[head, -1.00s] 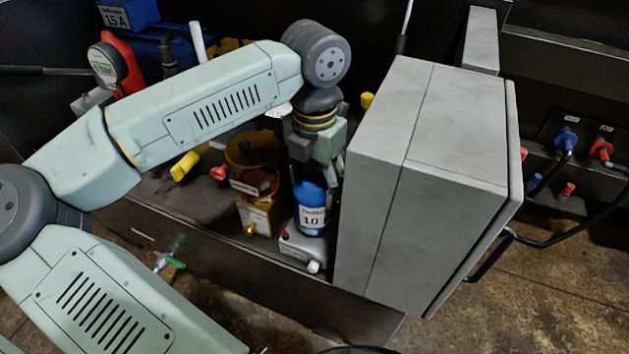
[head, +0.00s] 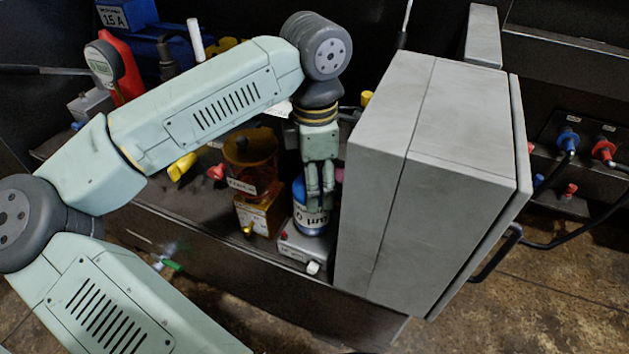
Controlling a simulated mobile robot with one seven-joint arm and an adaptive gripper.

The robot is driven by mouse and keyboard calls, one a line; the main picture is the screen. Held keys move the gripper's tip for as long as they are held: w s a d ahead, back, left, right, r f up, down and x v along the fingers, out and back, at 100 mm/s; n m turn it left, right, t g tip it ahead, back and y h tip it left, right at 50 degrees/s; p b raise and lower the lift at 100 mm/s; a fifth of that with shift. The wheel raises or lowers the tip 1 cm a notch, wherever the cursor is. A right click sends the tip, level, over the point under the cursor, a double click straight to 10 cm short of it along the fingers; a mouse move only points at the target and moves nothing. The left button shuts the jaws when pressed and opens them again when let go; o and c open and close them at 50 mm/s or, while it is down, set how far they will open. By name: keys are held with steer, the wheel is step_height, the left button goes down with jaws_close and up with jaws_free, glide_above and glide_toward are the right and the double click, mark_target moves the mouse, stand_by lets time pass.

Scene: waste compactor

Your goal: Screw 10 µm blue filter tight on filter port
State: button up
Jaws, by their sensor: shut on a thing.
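The blue filter (head: 298,192) is a blue canister with a white label band, partly turned so that "µm" shows. It stands upright on a light grey block (head: 303,246) that appears to carry the filter port; the joint between them is hidden. My gripper (head: 318,202) points down and is shut on the filter's upper part, with its fingers in front of the canister. Part of the filter's top and right side is hidden by the gripper.
An amber container (head: 258,212) stands close on the left. A large grey cabinet (head: 430,165) stands close on the right. A yellow handle (head: 182,167) and a red-cased gauge (head: 115,68) are farther left.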

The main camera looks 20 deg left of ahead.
steer(key=o, duration=1.4)
steer(key=shift+c, duration=0.2)
steer(key=shift+c, duration=0.4)
